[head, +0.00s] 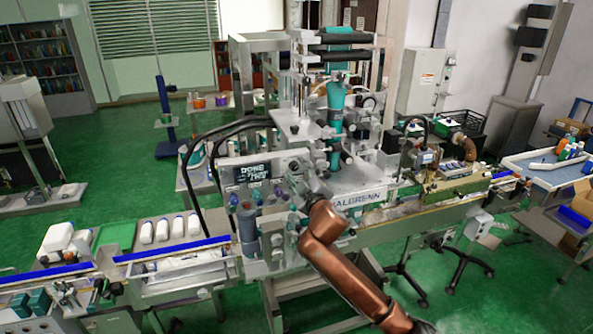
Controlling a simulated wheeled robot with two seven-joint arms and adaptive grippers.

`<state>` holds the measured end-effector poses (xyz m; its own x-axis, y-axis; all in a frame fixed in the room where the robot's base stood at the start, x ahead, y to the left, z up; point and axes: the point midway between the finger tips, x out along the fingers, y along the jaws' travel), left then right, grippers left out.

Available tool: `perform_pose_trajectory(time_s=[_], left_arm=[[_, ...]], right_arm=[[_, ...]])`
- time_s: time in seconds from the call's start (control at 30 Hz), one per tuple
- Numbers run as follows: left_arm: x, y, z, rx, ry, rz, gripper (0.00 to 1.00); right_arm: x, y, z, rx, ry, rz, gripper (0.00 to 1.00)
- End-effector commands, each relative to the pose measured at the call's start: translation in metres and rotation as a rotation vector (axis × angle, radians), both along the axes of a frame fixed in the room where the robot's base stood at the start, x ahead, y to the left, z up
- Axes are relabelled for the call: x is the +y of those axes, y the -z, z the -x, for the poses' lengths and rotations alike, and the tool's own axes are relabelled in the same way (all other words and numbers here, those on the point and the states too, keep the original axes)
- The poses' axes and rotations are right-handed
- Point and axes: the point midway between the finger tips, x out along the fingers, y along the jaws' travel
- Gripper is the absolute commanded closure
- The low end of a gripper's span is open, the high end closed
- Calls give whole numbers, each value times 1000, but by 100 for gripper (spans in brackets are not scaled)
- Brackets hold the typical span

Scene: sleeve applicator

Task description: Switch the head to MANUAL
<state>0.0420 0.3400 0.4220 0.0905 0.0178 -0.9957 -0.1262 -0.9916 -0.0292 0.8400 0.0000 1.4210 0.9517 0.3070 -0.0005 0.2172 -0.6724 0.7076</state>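The sleeve applicator (358,200) stands in the middle of the head view, with a teal and grey head (336,112) on its upper frame. A control panel (262,172) with a small dark display faces me on its left front. The display's lettering is too coarse to read surely. My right arm comes in from the lower right, and my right gripper (294,184) is at the right side of this panel. Its fingers blend with the grey parts there, so their opening and any contact are unclear. I cannot make out the MANUAL switch. My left gripper is not in view.
A conveyor (185,246) with blue rails and white bottles runs at left and continues right past a green-based unit (455,188). A blue-topped cart (545,170) with bottles stands at right. A wheeled stool base (455,262) is on the green floor (520,290).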

Motion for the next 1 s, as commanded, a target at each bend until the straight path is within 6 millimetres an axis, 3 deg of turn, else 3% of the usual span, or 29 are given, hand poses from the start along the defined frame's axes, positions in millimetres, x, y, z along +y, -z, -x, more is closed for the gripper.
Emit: perform_pose_trajectory(time_s=[0.33,0.83,1.0], left_arm=[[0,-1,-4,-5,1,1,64],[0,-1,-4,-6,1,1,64],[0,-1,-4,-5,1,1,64]], right_arm=[[1,0,-3,0,-1,-1,65],[1,1,-3,1,-1,-1,99],[1,1,-3,1,-1,0,100]])
